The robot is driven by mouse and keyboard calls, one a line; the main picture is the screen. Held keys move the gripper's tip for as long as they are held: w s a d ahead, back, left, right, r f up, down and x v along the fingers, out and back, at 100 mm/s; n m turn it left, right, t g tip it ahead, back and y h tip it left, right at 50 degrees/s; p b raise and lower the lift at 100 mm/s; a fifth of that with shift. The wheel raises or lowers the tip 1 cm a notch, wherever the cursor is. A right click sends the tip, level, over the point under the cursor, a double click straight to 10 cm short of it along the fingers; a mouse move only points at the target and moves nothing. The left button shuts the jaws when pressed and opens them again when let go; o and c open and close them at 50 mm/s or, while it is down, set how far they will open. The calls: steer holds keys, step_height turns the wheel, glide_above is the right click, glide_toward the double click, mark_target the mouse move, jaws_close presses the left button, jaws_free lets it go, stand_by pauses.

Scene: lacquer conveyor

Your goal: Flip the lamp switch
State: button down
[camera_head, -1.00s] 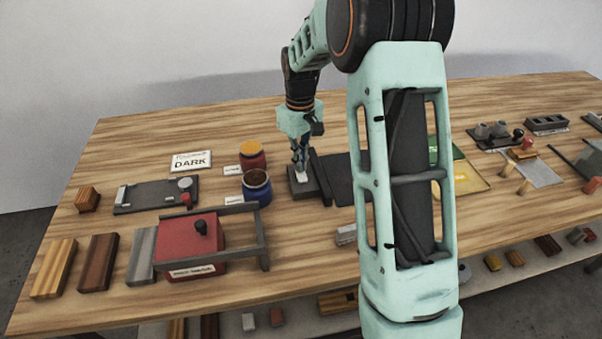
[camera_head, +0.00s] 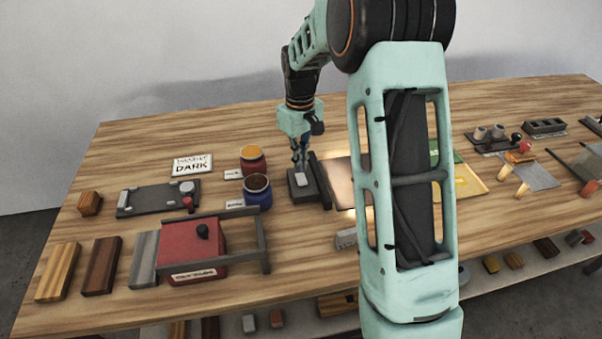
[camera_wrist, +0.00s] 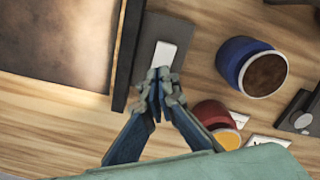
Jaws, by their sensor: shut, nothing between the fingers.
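The lamp switch is a dark grey block (camera_head: 303,194) with a white rocker (camera_head: 302,181) on top, standing on the wooden table. In the wrist view the white rocker (camera_wrist: 166,53) lies just beyond my fingertips on its dark base (camera_wrist: 147,38). My gripper (camera_head: 301,168) points down over the far end of the rocker, its fingers shut and empty. In the wrist view my gripper (camera_wrist: 159,82) covers the rocker's near end; I cannot tell whether it touches. The dark-framed panel (camera_head: 342,183) beside the switch glows warm and is partly hidden by my arm.
A red-and-orange jar (camera_head: 252,160) and a blue jar (camera_head: 258,192) stand close left of the switch. A "DARK" card (camera_head: 192,164), a grey fixture (camera_head: 150,198) and a red box (camera_head: 195,249) lie farther left. Bare table surrounds the far side.

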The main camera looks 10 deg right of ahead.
mark_target(300, 175)
steer(key=shift+r+p, duration=1.45)
steer(key=shift+r, duration=0.85)
